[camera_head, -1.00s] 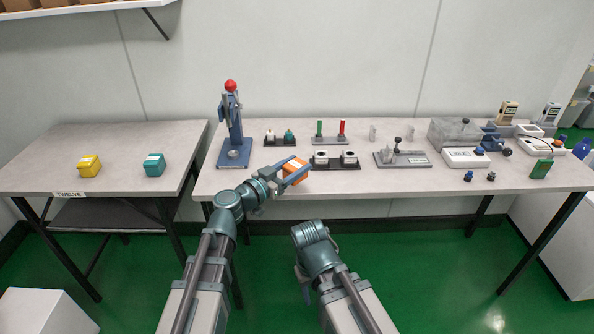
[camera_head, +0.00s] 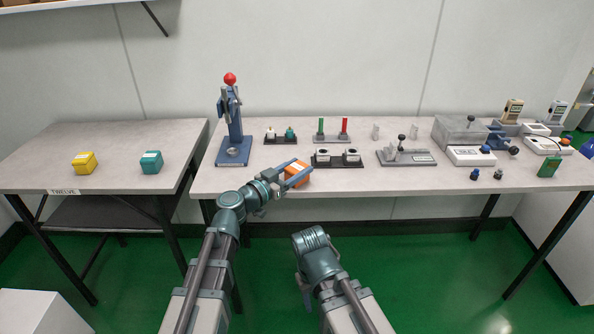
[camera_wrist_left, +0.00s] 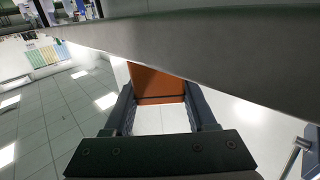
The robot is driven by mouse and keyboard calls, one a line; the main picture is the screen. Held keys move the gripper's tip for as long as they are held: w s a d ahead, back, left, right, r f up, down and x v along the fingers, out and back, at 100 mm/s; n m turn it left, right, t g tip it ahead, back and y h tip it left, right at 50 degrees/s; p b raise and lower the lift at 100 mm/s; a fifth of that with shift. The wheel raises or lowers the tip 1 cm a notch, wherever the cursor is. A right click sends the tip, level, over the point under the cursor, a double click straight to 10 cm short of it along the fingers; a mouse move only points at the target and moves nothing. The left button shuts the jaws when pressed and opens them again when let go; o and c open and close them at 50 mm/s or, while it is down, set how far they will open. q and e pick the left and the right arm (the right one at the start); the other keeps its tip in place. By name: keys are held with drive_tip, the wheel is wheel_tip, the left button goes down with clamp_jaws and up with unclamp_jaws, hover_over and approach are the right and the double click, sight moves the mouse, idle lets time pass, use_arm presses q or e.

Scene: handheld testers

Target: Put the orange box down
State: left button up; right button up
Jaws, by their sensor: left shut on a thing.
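The orange box (camera_head: 298,175) is held between the fingers of my left gripper (camera_head: 290,172), at the front edge of the long table (camera_head: 400,180). In the left wrist view the box (camera_wrist_left: 158,84) sits between both fingers, and the grey table edge hides part of it. I cannot tell whether the box touches the table. My right arm is low in front of the table; its gripper is mostly hidden behind the arm.
A blue press with a red knob (camera_head: 233,125) stands behind left. A yellow box (camera_head: 85,163) and a teal box (camera_head: 151,162) sit on the left table (camera_head: 115,178).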

use_arm(q)
drive_tip(key=shift+f, duration=0.2)
drive_tip(key=o, duration=1.4)
drive_tip(key=shift+r, duration=0.1)
drive_tip(key=shift+s+a+r, duration=0.1)
drive_tip(key=shift+r, duration=0.1)
drive_tip(key=v, duration=1.1)
drive_tip(key=shift+s+a, duration=0.25)
